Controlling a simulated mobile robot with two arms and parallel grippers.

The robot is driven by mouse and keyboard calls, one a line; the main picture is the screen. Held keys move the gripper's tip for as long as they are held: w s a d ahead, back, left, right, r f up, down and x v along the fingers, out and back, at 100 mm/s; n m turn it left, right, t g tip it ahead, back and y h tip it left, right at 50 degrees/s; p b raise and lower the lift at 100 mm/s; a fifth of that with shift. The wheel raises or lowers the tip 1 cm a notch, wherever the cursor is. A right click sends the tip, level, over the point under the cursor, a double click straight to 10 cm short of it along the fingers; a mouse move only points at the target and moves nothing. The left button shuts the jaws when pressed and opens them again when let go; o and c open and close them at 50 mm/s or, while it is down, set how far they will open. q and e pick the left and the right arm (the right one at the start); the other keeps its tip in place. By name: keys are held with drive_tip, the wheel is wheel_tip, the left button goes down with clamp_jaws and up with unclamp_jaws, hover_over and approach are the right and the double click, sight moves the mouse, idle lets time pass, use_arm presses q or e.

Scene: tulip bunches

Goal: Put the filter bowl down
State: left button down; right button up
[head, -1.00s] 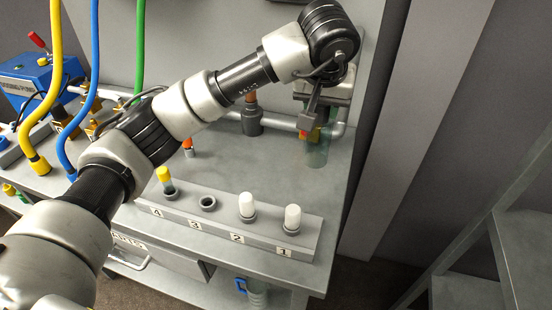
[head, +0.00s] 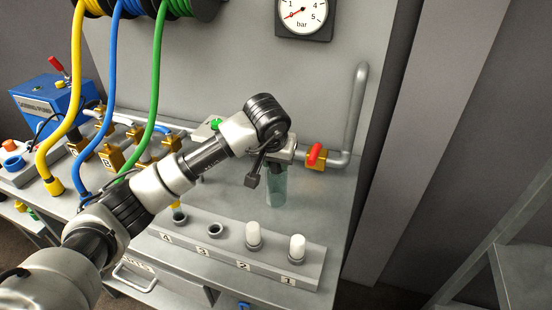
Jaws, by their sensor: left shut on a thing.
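The filter bowl (head: 277,189) is a clear, greenish cylinder, upright at the right part of the grey bench. My left gripper (head: 271,164) is shut on its upper part. My gripper and wrist hide the bowl's top edge. The bowl's lower end shows against the bench top; I cannot tell whether it touches the bench or hangs just above it. My right gripper is not in view.
A numbered rack (head: 221,247) stands at the bench front, with white filter elements at 1 and 2 and an open hole at 3. A red-handled valve (head: 316,156) and grey pipe (head: 357,100) are behind right. Bench right of the bowl is clear.

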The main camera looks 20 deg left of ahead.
use_arm(q)
drive_tip(key=shift+f, duration=0.4)
drive_tip(key=shift+f, duration=0.1)
drive_tip(key=c, duration=0.7)
unclamp_jaws()
drive_tip(key=shift+c, duration=0.2)
